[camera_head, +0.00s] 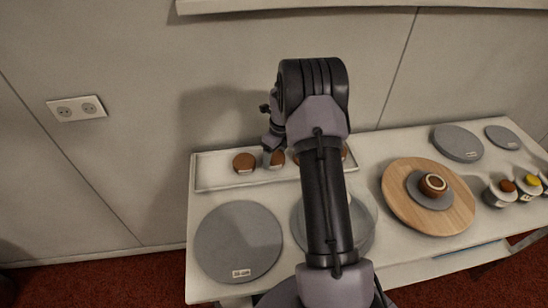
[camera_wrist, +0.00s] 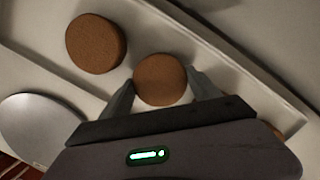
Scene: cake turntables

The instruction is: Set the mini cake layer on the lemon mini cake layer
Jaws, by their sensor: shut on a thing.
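My gripper (camera_wrist: 161,92) is shut on a round brown mini cake layer (camera_wrist: 160,76), one finger on each side of it. In the head view my gripper (camera_head: 273,150) is over the white tray (camera_head: 220,183), and the held layer (camera_head: 276,160) is partly hidden by it. I cannot tell if the layer is clear of the tray. A small brown cake layer with a pale ring on top (camera_head: 433,184) sits on a grey disc (camera_head: 413,188) on the round wooden board (camera_head: 460,215). No frame shows clearly which layer is lemon.
Another brown layer (camera_head: 244,162) is left of my gripper in the tray, also in the wrist view (camera_wrist: 95,43). More layers are partly behind my arm. A large grey disc (camera_head: 238,240) lies front left. Small cups (camera_head: 500,192) with brown and yellow contents stand at right. The wall is close behind.

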